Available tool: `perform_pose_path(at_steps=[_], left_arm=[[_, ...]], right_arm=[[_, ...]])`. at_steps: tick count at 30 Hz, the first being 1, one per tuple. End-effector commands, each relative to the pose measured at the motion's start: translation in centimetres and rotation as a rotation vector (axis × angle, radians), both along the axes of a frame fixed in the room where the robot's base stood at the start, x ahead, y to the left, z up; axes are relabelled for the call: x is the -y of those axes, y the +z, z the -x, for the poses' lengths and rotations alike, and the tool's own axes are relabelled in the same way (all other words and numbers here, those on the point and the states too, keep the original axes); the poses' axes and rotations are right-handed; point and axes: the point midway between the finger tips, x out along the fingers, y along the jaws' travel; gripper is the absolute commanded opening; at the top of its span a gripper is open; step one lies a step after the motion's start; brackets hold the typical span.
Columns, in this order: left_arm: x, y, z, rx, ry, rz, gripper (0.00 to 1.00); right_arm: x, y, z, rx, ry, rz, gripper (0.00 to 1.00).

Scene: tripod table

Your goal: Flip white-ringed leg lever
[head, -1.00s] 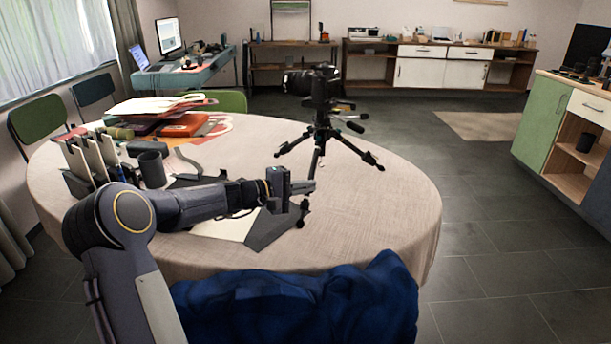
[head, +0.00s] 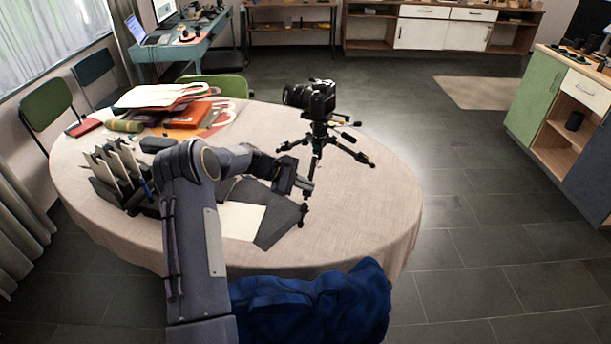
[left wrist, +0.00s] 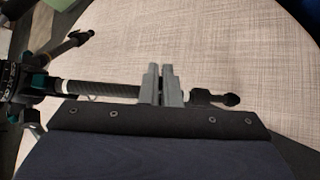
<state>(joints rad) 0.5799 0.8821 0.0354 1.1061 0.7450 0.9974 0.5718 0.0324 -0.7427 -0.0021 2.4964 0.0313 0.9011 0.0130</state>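The black tripod (head: 317,140) stands upright on the round table with a camera (head: 312,97) on top. In the left wrist view, one dark tripod leg (left wrist: 105,90) runs across, with a pale ring (left wrist: 66,87) near its left end and a black foot (left wrist: 228,100) at right. Teal-and-black joint parts (left wrist: 38,84) show by the ring; I cannot make out the lever's position. My left gripper (left wrist: 161,72) is over the middle of this leg, its grey fingers almost together and hiding part of it. Nothing shows clamped between them. In the head view the left gripper (head: 306,187) is by the near leg. My right gripper is out of view.
A dark grey folder (head: 277,222) and white paper (head: 240,220) lie below my left arm. A card holder (head: 112,185), books and papers (head: 165,97) fill the table's left. The cloth right of the tripod (head: 385,195) is clear. Blue fabric (head: 310,305) is at the near edge.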

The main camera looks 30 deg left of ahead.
Motion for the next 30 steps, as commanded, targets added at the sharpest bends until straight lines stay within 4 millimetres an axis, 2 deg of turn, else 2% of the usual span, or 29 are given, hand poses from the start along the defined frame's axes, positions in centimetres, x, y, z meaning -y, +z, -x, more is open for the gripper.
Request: perform_pose_path(at_steps=[1, 6, 22, 25, 30], left_arm=[[-0.03, 0.49, -0.19, -0.017, 0.000, 0.005, 0.00], [-0.10, 0.41, -0.33, -0.065, 0.001, 0.018, 0.00], [-0.10, 0.28, -0.42, -0.087, 0.003, 0.027, 0.00], [-0.10, 0.29, -0.41, -0.087, 0.003, 0.027, 0.12], [-0.10, 0.23, -0.37, -0.088, 0.002, 0.027, 0.12]], right_arm=[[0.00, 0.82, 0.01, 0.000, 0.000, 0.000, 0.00], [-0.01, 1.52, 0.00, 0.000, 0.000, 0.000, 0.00], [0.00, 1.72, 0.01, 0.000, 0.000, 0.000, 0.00], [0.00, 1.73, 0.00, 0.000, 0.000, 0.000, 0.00], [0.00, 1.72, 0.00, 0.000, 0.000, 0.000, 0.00]])
